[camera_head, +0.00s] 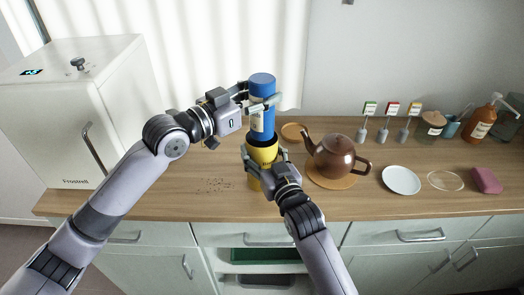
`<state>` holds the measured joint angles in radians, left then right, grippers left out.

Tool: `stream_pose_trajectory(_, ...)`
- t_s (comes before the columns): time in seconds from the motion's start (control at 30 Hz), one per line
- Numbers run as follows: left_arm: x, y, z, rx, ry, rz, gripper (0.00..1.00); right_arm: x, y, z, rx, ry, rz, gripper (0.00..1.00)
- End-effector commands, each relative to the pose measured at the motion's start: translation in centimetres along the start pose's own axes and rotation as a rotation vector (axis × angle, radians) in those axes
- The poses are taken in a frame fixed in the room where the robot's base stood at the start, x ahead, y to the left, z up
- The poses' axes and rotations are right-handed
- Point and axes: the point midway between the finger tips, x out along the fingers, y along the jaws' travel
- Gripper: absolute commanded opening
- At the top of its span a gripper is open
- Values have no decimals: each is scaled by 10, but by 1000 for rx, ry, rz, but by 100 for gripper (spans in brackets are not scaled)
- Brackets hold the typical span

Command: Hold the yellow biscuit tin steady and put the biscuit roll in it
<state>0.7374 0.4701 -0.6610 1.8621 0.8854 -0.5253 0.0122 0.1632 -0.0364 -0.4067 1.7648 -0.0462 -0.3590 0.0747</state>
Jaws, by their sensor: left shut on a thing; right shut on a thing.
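The yellow biscuit tin (263,154) stands on the wooden counter with its dark opening facing up. My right gripper (265,162) is shut on the tin, with its fingers around the tin's sides. The blue biscuit roll (262,85), with a pale label band, is upright directly above the tin. My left gripper (261,101) is shut on the roll. The roll's lower end is at the tin's mouth; I cannot tell how far it is inside. My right gripper hides part of the tin's lower side.
A brown teapot (335,157) stands on a round mat (322,181) close right of the tin. A round wooden disc (293,132) lies behind. A white plate (401,180) and a pink block (486,180) are further right. A white fridge (75,110) stands left. Crumbs lie on the counter (160,205).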

Motion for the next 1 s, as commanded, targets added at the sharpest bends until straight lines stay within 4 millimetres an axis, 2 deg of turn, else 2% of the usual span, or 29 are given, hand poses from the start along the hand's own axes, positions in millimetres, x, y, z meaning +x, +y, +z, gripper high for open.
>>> stream_pose_trajectory(0.43, 0, 0, 29, 0, 2, 1, 11, 0, 0, 0, 0, -1, 0, 32)
stream_pose_trajectory(0.77, 0, 0, 32, 1, 2, 1, 11, 0, 0, 0, 1, -1, 0, 32)
stream_pose_trajectory(0.8, 0, 0, 32, 1, 2, 1, 47, 0, 0, 0, 1, -1, 0, 32)
stream_pose_trajectory(1.0, 0, 0, 32, 1, 2, 1, 60, 0, 0, 0, 1, -1, 0, 32)
